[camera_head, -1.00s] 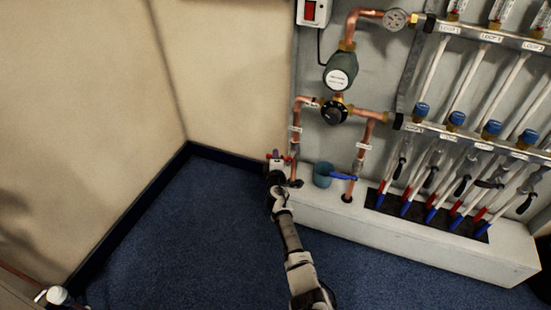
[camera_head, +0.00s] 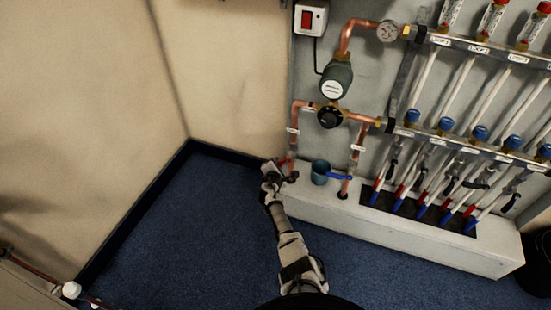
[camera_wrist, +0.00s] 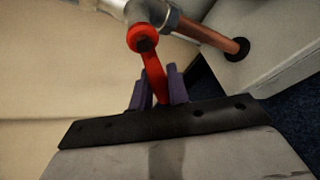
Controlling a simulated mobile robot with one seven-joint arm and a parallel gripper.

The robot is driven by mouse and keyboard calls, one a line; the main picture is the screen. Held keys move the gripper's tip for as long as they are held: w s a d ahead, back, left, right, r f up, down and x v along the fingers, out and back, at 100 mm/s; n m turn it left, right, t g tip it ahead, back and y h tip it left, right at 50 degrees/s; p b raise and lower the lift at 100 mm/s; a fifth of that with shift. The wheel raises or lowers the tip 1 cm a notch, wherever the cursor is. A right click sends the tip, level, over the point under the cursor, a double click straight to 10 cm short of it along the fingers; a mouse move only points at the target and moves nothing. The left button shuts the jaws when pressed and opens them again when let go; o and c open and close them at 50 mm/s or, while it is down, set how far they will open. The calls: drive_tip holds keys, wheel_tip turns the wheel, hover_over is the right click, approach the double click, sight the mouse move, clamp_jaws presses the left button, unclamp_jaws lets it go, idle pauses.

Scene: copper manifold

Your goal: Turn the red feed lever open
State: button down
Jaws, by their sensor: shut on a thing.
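The red feed lever (camera_wrist: 154,68) shows in the wrist view, its round hub on a grey valve body (camera_wrist: 150,12) and its handle pointing down toward me. My gripper (camera_wrist: 159,88) has its two purple fingers on either side of the handle and is shut on it. In the head view my gripper (camera_head: 271,170) is at the foot of the left copper pipe (camera_head: 293,140). It hides most of the red lever there; only a little red (camera_head: 284,161) shows beside it.
A blue-handled lever (camera_head: 340,177) and a teal cup (camera_head: 320,171) are just right of my gripper. A white ledge (camera_head: 400,240) runs below the pipes. A pump and mixing valve (camera_head: 330,116) sit above. Blue carpet (camera_head: 180,240) is free to the left.

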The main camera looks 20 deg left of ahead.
drive_tip(key=shift+d+f+n+h+p, duration=0.15)
drive_tip(key=shift+d+n+h+p, duration=0.15)
drive_tip(key=shift+n, duration=0.2)
drive_tip(key=shift+d+f+n+h+p, duration=0.15)
drive_tip(key=shift+n+h+p, duration=0.1)
drive_tip(key=shift+n+h, duration=0.2)
drive_tip(key=shift+d+f+n+h, duration=0.25)
drive_tip(key=shift+d+n+h, duration=0.65)
drive_tip(key=shift+n, duration=0.3)
drive_tip(key=shift+d+f+n+h, duration=0.25)
drive_tip(key=shift+d+n+h, duration=0.4)
drive_tip(key=shift+n+h, duration=0.4)
drive_tip(key=shift+d, duration=0.1)
drive_tip(key=c, duration=1.3)
unclamp_jaws()
drive_tip(key=shift+f, duration=0.1)
drive_tip(key=shift+c, duration=0.2)
drive_tip(key=p+v, duration=0.8)
drive_tip(key=v, duration=0.5)
drive_tip(key=shift+s+r, duration=0.3)
